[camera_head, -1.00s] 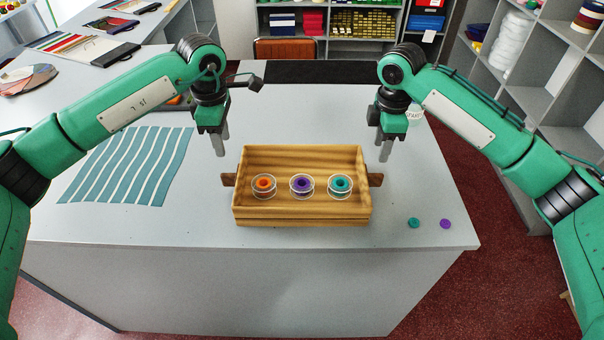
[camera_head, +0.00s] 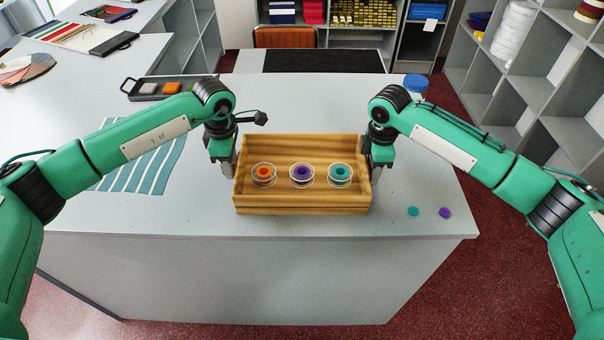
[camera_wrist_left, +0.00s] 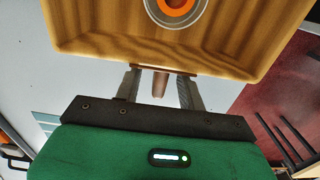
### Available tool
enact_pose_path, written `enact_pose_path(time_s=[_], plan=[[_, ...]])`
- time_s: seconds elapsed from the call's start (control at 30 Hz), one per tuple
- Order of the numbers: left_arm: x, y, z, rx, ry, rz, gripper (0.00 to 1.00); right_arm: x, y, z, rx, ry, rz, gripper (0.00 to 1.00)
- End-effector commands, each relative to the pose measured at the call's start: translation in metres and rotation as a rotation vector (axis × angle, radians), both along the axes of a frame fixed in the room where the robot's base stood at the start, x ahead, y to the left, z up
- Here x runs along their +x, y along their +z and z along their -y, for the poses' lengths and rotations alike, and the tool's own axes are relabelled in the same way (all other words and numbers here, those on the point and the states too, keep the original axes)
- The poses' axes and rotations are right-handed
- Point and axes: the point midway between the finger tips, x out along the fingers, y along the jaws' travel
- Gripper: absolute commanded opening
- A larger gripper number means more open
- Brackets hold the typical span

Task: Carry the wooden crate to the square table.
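The wooden crate (camera_head: 302,204) stands on the grey counter and holds three clear spools with orange, purple and teal centres. My left gripper (camera_head: 228,170) is at the crate's left end. In the left wrist view, my left gripper's fingers (camera_wrist_left: 158,88) are apart on either side of the crate's brown handle (camera_wrist_left: 160,84), with gaps between. My right gripper (camera_head: 377,174) is at the crate's right end. It hides that handle, and its finger opening is unclear. I cannot pick out the square table for sure.
A teal disc (camera_head: 413,211) and a purple disc (camera_head: 445,212) lie right of the crate. A striped teal swatch (camera_head: 150,165) lies to the left, and a dark tray (camera_head: 165,88) behind it. A blue-lidded jar (camera_head: 416,84) stands behind my right arm. Shelves flank the red floor at right.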

Motion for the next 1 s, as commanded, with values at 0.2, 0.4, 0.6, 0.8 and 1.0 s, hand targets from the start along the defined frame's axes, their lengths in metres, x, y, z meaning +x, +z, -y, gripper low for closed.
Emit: enact_pose_path(time_s=[0.2, 0.4, 0.6, 0.8, 1.0], plan=[[0.000, -0.019, 0.000, -0.001, 0.001, 0.000, 0.40, 0.000, -0.019, 0.000, 0.001, -0.001, -0.001, 0.40], [0.000, -0.022, 0.000, -0.001, 0.000, 0.001, 0.40, 0.000, -0.022, 0.000, 0.001, 0.000, 0.000, 0.40], [0.000, -0.022, 0.000, -0.001, 0.000, 0.001, 0.30, 0.000, -0.022, 0.000, 0.001, 0.000, 0.000, 0.30], [0.000, -0.022, 0.000, -0.001, 0.000, 0.001, 0.00, 0.000, -0.022, 0.000, 0.001, 0.000, 0.000, 0.00], [0.000, -0.021, 0.000, -0.001, 0.000, 0.001, 0.00, 0.000, -0.022, 0.000, 0.001, -0.001, 0.000, 0.00]])
